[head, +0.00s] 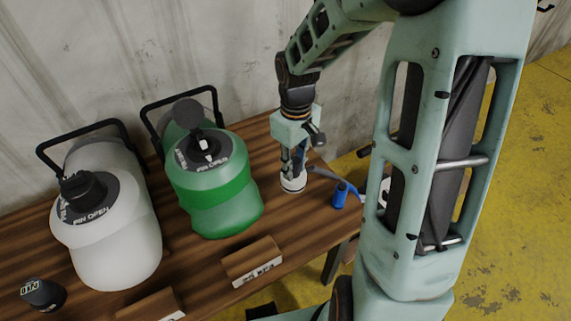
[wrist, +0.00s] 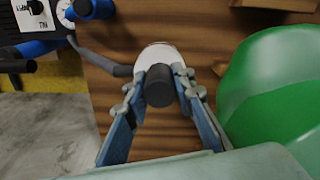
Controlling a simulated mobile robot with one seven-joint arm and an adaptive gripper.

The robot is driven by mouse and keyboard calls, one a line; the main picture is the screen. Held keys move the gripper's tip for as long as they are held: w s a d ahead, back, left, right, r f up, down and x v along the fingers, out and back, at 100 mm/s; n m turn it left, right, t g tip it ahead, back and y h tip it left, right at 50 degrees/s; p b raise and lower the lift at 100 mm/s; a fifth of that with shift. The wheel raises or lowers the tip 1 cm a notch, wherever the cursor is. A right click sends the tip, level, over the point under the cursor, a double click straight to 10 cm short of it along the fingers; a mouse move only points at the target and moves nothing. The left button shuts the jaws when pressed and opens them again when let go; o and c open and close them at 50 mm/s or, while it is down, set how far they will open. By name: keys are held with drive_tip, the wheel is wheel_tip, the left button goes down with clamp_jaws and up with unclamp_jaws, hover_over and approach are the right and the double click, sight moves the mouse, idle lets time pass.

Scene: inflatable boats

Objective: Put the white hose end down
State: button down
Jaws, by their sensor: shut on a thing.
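The white hose end (head: 293,184) is at my gripper's fingertips, low over the wooden table, right of the green container. In the wrist view the white hose end (wrist: 158,54) shows with a dark cylindrical part between the fingers and a dark hose leading off to the left. My gripper (head: 292,174) points down and is shut on it; both fingers also show in the wrist view (wrist: 160,85). I cannot tell whether the hose end touches the tabletop.
A green container (head: 222,205) and a white container (head: 115,250) stand on the wooden table (head: 205,262). A blue hose end (head: 339,196) is at the right edge. Wooden label blocks (head: 252,262) and a dark cap (head: 43,294) are in front. A wall is behind.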

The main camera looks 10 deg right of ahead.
drive_tip(key=w+f, duration=0.1)
drive_tip(key=f, duration=0.1)
drive_tip(key=w+f+b, duration=0.1)
drive_tip(key=w, duration=0.1)
drive_tip(key=shift+a+f, duration=0.2)
drive_tip(key=shift+f, duration=0.2)
drive_tip(key=shift+w+f+b, duration=0.15)
drive_tip(key=shift+f+b, duration=0.1)
drive_tip(key=shift+f, duration=0.6)
drive_tip(key=shift+w+f+b, duration=0.1)
drive_tip(key=shift+f+b, duration=0.15)
drive_tip(key=shift+f, duration=0.6)
drive_tip(key=shift+f, duration=0.1)
drive_tip(key=c, duration=1.6)
unclamp_jaws()
drive_tip(key=shift+f, duration=0.1)
wheel_tip(320, 180, up, 12)
drive_tip(key=p, duration=0.3)
drive_tip(key=shift+r, duration=0.25)
